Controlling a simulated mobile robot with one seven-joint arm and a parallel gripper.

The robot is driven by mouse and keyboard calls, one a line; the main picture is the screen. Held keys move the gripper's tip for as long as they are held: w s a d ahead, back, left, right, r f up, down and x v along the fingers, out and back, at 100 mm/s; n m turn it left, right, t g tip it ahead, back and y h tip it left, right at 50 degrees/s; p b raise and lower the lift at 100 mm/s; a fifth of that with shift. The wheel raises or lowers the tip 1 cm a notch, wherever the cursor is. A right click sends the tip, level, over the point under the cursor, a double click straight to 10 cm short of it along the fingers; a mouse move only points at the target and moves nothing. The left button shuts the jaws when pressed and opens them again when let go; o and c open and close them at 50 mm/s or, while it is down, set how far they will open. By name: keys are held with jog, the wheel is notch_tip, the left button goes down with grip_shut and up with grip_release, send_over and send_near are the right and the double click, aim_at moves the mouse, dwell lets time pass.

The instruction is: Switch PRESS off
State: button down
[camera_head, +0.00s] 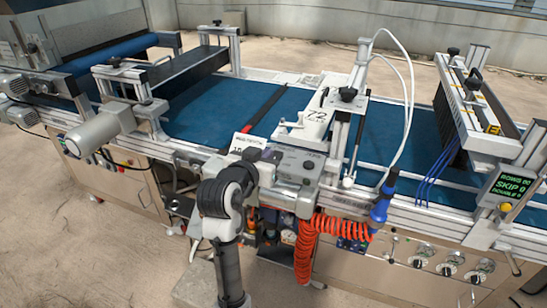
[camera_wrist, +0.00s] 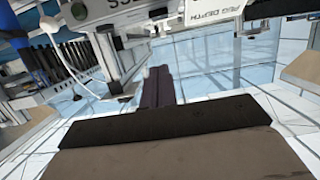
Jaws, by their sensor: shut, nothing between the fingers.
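The end of an upside-down label, seemingly PRESS (camera_wrist: 122,4), shows on a light panel at the top edge of the wrist view. The rest of it is cut off, and I cannot make out its switch or its position. In the head view a grey control box (camera_head: 297,162) sits on the machine's front rail, its markings too small to read. My gripper (camera_wrist: 156,72) shows in the wrist view as dark fingers, shut and empty, pointing towards the machine below the panel. I cannot tell any contact. In the head view my arm hides the gripper.
In the head view, an orange coiled hose (camera_head: 305,250), a blue air nozzle (camera_head: 380,208) and several front knobs (camera_head: 446,270) are right of my arm. A green-lit display (camera_head: 502,185) stands far right.

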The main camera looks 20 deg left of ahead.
aim_at(274, 157)
jog(key=w+f+p, duration=0.1)
jog(key=w+f, duration=0.1)
jog(key=w+f+p, duration=0.1)
jog(key=w+f, duration=0.1)
jog(key=w, duration=0.1)
jog(key=shift+w+d+f, duration=0.1)
jog(key=shift+w+f, duration=0.15)
jog(key=shift+w, duration=0.05)
jog(key=shift+f, duration=0.45)
